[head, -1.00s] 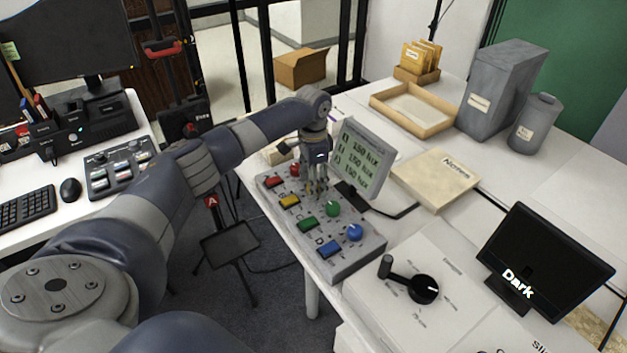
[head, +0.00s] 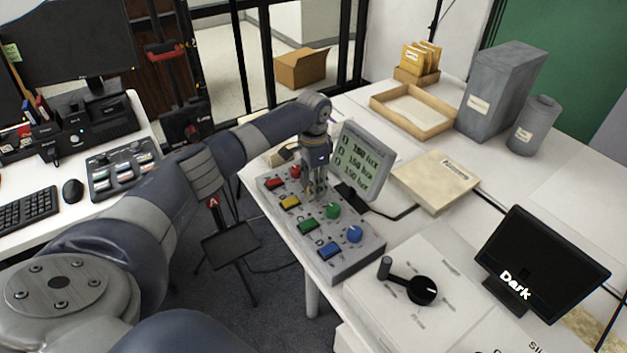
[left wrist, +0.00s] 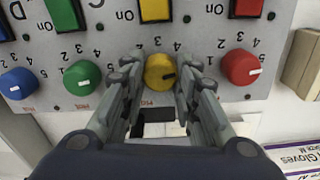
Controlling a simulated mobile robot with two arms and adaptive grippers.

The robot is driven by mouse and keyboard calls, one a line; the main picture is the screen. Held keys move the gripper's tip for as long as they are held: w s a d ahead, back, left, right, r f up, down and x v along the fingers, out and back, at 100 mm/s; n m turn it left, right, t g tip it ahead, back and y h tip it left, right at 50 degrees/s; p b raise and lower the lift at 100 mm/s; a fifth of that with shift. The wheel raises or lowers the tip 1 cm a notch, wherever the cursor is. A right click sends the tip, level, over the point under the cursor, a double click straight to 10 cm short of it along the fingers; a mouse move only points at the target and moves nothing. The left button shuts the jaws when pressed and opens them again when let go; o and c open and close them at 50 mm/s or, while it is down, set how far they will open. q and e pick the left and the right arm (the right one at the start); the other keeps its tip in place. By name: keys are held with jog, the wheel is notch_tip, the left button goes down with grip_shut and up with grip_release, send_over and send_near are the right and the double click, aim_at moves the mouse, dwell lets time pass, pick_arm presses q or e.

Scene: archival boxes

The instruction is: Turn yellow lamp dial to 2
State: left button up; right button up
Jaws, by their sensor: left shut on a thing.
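A grey lamp control box (head: 350,262) stands on the white table, with red, yellow, green and blue buttons and dials. My left gripper (head: 314,192) reaches down onto it from above, hiding most of the yellow dial in the head view. In the left wrist view the yellow dial (left wrist: 159,72) sits between the two fingers of my left gripper (left wrist: 160,80), which are shut on its sides. My right gripper is not in view.
The red dial (left wrist: 241,67) and green dial (left wrist: 82,78) flank the yellow one closely. A lux display (head: 362,160) stands just behind the box. A cream box (head: 436,180) and a white unit with a black dial (head: 421,291) are to the right.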

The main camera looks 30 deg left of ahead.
pick_arm(q)
jog(key=n+p, duration=0.1)
jog(key=p, duration=0.1)
jog(key=n+p, duration=0.4)
jog(key=shift+d+r, duration=0.1)
jog(key=shift+r, duration=0.15)
jog(key=n+p, duration=0.2)
jog(key=shift+n, duration=0.4)
jog(key=n+p, duration=0.2)
jog(key=shift+n, duration=0.3)
jog(key=n+p, duration=0.1)
jog(key=n, duration=0.1)
jog(key=shift+f+n+p, duration=0.1)
jog(key=shift+n+p, duration=0.2)
jog(key=shift+n, duration=0.1)
jog(key=n+p, duration=0.1)
jog(key=n, duration=0.2)
jog(key=shift+n, duration=0.3)
jog(key=n+p, duration=0.1)
jog(key=n, duration=0.1)
jog(key=shift+n, duration=0.3)
jog(key=shift+w+f+n+p, duration=0.1)
jog(key=shift+n+p, duration=0.2)
jog(key=shift+n, duration=1.5)
